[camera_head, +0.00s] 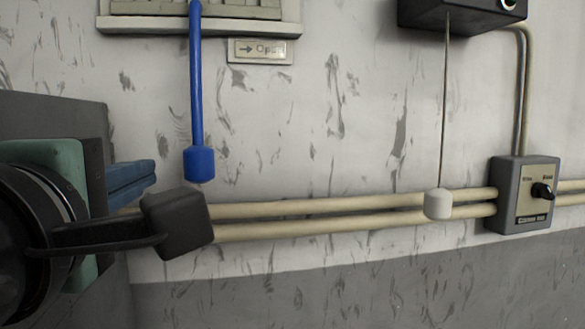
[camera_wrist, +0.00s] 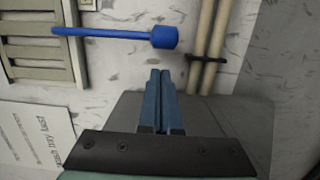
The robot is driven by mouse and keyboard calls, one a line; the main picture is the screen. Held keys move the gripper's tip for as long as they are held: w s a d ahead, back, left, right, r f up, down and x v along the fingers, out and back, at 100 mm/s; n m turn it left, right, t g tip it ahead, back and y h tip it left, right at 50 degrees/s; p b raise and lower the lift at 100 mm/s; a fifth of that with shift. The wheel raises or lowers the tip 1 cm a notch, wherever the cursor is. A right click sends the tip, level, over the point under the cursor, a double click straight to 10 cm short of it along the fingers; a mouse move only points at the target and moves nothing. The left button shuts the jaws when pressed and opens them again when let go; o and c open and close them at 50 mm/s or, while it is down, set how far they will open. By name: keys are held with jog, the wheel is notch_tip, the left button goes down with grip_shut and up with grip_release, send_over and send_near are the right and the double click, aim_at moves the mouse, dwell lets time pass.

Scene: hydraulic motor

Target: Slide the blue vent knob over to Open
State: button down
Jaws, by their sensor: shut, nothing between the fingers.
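The blue vent knob (camera_head: 199,163) hangs at the lower end of a blue rod (camera_head: 195,90) from the vent (camera_head: 125,24), which is cut off at the top of the head view. A small sign (camera_head: 262,50) with a right-pointing arrow and "Open" is right of the rod. My gripper (camera_head: 153,168) is left of the knob, its blue fingers shut and empty. In the wrist view the knob (camera_wrist: 165,37) lies just beyond the closed fingertips (camera_wrist: 160,72), with a visible gap in the picture. Exact depth between them is hard to tell.
Two beige pipes (camera_head: 330,208) run along the wall below the knob. A white pull weight (camera_head: 438,204) on a cord and a grey switch box (camera_head: 522,195) are to the right. A printed sign (camera_wrist: 38,135) is at lower left in the wrist view.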

aim_at(191, 165)
jog(key=w, duration=0.5)
jog(key=w+a, duration=0.1)
jog(key=w, duration=0.2)
jog(key=shift+w+a, duration=0.1)
jog(key=shift+w, duration=0.05)
jog(key=shift+w+d, duration=0.2)
jog(key=shift+d, duration=0.55)
jog(key=shift+w+d, duration=0.2)
jog(key=shift+d, duration=0.5)
jog(key=shift+a+f, duration=0.1)
